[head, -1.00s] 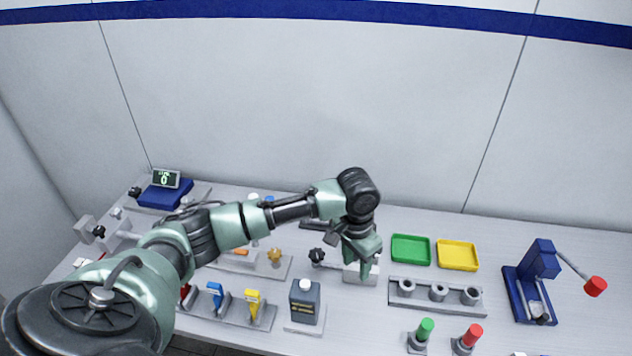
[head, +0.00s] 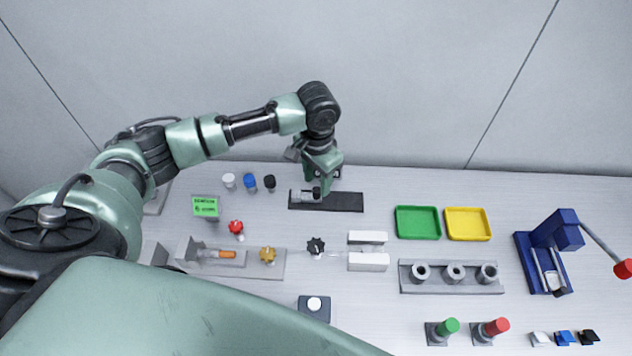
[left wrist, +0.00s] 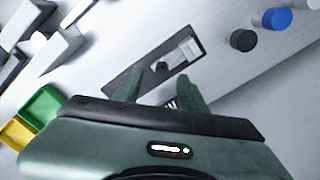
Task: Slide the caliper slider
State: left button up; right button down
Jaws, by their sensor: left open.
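The caliper (head: 304,196) is a small grey piece with a dark part, lying at the left end of a flat black mat (head: 345,202) near the back of the bench. My left gripper (head: 325,183) hangs just behind and above the mat, partly covering its back edge. In the left wrist view the grey caliper (left wrist: 182,54) lies on the dark mat (left wrist: 124,83), beyond the two open fingers of my left gripper (left wrist: 170,80). The fingers are empty and appear apart from the caliper. My right gripper is not in view.
White, blue and black caps (head: 249,182) stand left of the mat. Green (head: 418,222) and yellow (head: 467,224) trays lie to its right. In front are a black star knob (head: 316,246), white blocks (head: 368,261) and a grey three-ring holder (head: 452,281). A blue lever press (head: 548,250) stands far right.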

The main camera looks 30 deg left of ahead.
aim_at(316, 189)
pick_arm(q)
jog(key=shift+w+a+f, duration=0.15)
jog(key=shift+f, duration=1.6)
grip_shut()
jog(key=shift+r, duration=0.1)
